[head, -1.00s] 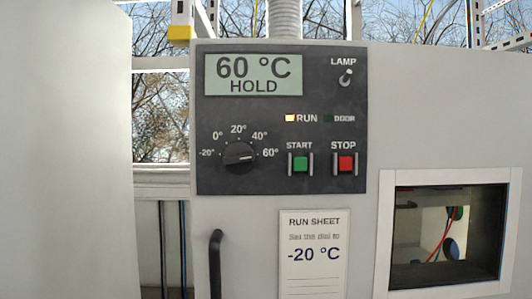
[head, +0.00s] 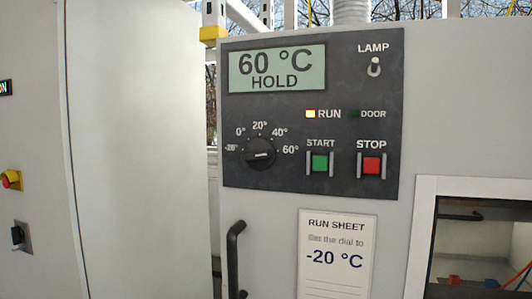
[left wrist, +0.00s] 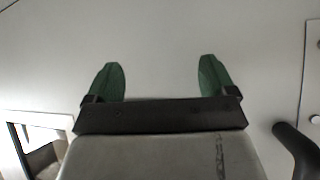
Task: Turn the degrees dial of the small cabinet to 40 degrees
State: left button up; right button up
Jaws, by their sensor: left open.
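The degrees dial (head: 258,153) is a round black knob on the small cabinet's dark control panel (head: 290,188). Its pointer is turned to the right, at about the 60° mark. The display (head: 277,68) reads 60 °C HOLD. My left gripper (left wrist: 158,68) shows only in the left wrist view. Its two green fingers are spread apart with nothing between them, in front of a plain pale surface. The dial is not in the left wrist view. My right gripper is in neither view.
START (head: 320,163) and STOP (head: 371,165) buttons sit right of the dial, and a LAMP switch (head: 375,67) above. A run sheet (head: 337,255) reads -20 °C. A black handle (head: 234,260) sticks out below the panel. A window (head: 432,235) is at right, a tall pale cabinet (head: 140,140) at left.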

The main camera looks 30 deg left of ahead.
aim_at(253, 155)
pick_arm(q)
jog(key=r, duration=0.4)
jog(key=r+t, duration=0.1)
jog(key=r, duration=0.3)
jog(key=a+r+t, duration=0.1)
jog(key=r, duration=0.3)
jog(key=shift+s, duration=0.15)
jog(key=s+a+r+n+t+y, duration=0.15)
jog(key=s+r, duration=0.25)
jog(key=r, duration=0.5)
jog(key=s+a+r+n+t+y+p, duration=0.1)
jog(key=s+a+r+n+t, duration=0.15)
jog(key=r, duration=0.75)
jog(key=s+a+r+n+t+y, duration=0.15)
jog(key=s+r, duration=0.25)
jog(key=r, duration=0.5)
jog(key=shift+m, duration=0.25)
jog(key=p+x, duration=0.3)
jog(key=x, duration=0.6)
jog(key=shift+w+p, duration=0.15)
jog(key=shift+p, duration=0.25)
jog(key=shift+w+a+f, duration=0.1)
jog(key=shift+w, duration=0.55)
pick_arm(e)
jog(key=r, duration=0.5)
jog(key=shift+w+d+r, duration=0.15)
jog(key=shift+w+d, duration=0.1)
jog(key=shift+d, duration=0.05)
